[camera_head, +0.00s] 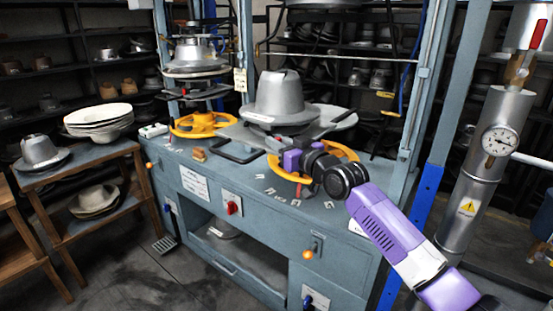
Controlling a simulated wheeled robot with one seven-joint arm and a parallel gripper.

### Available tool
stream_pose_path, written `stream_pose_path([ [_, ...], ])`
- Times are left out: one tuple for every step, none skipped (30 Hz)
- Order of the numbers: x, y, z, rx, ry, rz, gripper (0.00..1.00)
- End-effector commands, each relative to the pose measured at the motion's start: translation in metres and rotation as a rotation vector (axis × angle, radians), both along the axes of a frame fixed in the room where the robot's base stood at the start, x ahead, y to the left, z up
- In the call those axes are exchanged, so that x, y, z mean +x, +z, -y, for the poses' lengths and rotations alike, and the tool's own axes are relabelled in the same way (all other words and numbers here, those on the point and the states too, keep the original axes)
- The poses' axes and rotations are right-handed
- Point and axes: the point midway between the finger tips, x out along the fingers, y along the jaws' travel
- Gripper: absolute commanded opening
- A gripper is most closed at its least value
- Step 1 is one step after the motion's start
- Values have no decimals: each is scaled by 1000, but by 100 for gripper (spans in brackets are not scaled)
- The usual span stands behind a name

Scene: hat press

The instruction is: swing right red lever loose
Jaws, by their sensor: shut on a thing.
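The right press holds a grey metal hat form (279,98) above a yellow handwheel (342,152). A small red lever (277,141) shows just under the form's plate, largely hidden by my purple wrist. My gripper (281,147) is at this lever, above the yellow wheel, and appears shut on it. The fingertips are small and partly hidden, so the exact grip cannot be seen. My arm reaches in from the lower right. The left press has its own yellow handwheel (195,125).
The blue-grey machine bench (265,235) carries both presses between upright posts. A pipe with a gauge (499,140) and a red-handled valve (538,36) stands at right. A wooden table (112,150) with bowls (99,118) is at left. Floor in front is clear.

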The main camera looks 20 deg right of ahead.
Motion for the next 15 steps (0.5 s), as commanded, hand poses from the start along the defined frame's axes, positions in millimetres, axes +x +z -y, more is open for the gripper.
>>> stream_pose_path([
  [0,-9,2,-4,15,4,0],
  [0,-10,2,-5,25,5,0],
  [1,-9,3,-3,38,4,0],
  [1,-9,3,-3,48,5,0],
  [1,-9,3,-4,58,4,0],
  [1,-10,3,-2,72,3,0],
  [1,-9,4,-2,82,5,0],
  [1,-10,4,-2,92,4,0],
  [1,-9,5,-1,104,3,0],
  [1,-9,5,-1,115,4,0],
  [1,-9,5,0,125,3,0],
  [1,-9,5,1,139,4,0],
  [1,-8,5,0,149,4,0],
  [2,-8,6,0,159,4,0],
  [2,-7,6,2,172,5,0],
])
